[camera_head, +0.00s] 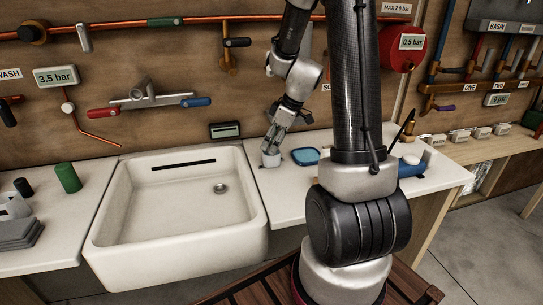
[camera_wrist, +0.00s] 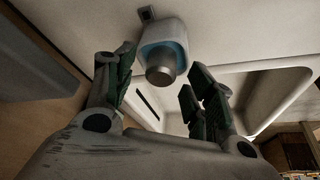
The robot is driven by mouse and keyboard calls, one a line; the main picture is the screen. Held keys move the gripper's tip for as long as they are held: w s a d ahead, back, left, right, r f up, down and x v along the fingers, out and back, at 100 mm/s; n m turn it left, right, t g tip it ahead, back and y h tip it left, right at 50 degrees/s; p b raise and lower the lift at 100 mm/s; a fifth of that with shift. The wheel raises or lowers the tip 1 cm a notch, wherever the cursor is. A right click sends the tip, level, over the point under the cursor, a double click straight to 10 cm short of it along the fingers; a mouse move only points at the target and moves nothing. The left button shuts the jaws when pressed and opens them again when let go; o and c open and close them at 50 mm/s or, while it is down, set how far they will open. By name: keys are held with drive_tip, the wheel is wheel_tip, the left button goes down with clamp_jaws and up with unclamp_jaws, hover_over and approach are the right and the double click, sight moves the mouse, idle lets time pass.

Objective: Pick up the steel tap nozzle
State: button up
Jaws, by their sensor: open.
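The steel tap nozzle (camera_wrist: 160,72) is a short grey cylinder with a darker round end, seen in the wrist view ahead of my gripper (camera_wrist: 160,90). My gripper is open. One finger is to the left of the nozzle and two are to its right, with visible gaps between. In the head view my gripper (camera_head: 271,158) points down, low over the white counter just right of the sink. The nozzle cannot be told apart from my fingers there. Whether the fingertips reach around its sides is unclear.
The white sink (camera_head: 185,200) is to the left. A small dark display (camera_head: 225,131) stands behind the sink. Pipes line the wall.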

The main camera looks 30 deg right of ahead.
drive_tip(key=shift+f, duration=0.1)
drive_tip(key=shift+c, duration=0.2)
clamp_jaws()
wheel_tip(320, 180, up, 10)
idle(0.5)
